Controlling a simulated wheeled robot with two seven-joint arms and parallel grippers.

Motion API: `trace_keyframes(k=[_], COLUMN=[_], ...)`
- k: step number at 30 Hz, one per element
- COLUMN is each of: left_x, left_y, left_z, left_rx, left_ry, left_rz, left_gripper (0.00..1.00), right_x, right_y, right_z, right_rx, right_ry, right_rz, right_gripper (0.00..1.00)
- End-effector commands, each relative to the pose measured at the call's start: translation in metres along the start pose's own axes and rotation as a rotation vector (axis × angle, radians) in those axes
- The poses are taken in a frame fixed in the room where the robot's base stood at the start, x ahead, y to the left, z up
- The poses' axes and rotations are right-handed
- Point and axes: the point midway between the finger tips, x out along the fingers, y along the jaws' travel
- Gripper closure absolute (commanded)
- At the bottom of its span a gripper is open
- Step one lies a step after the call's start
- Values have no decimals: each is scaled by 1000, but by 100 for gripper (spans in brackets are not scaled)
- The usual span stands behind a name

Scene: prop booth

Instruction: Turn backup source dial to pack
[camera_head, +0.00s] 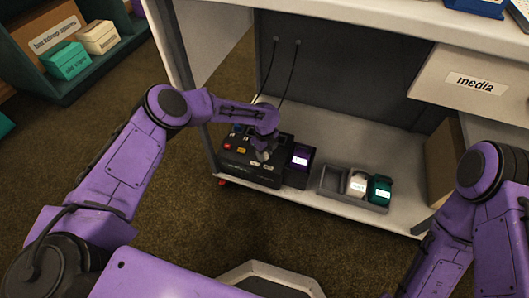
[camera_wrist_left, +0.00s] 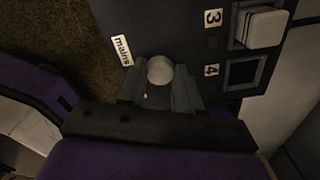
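A black control unit (camera_head: 250,172) sits on the white lower shelf of the cabinet, with coloured buttons on its top. My left gripper (camera_head: 263,154) reaches down onto its right part. In the left wrist view a round pale knob (camera_wrist_left: 160,70), which looks like the dial, sits between the fingertips of my left gripper (camera_wrist_left: 159,84). The fingers lie close against both its sides and look shut on it. A "mains" label (camera_wrist_left: 122,50) is just left of the knob. No "pack" label shows. The right arm shows at the right edge of the head view, but its gripper does not.
A purple-topped block (camera_head: 300,158) stands against the unit's right side. Further right, a grey tray (camera_head: 340,193) holds a white item (camera_head: 357,184) and a teal item (camera_head: 379,190). Two cables (camera_head: 291,68) hang behind. The "media" drawer front (camera_head: 470,92) overhangs at upper right.

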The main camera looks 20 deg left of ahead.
Motion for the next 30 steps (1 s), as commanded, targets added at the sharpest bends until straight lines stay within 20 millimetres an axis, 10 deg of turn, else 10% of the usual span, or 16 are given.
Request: trace_keyframes(k=[30], left_x=[0], left_y=[-1], left_z=[-1], left_rx=[-630], left_ry=[0], left_rz=[-1], left_gripper=[97], right_x=[-5], right_y=[0], right_z=[-2], right_rx=[0], right_ry=[0], right_rz=[0], right_gripper=[100])
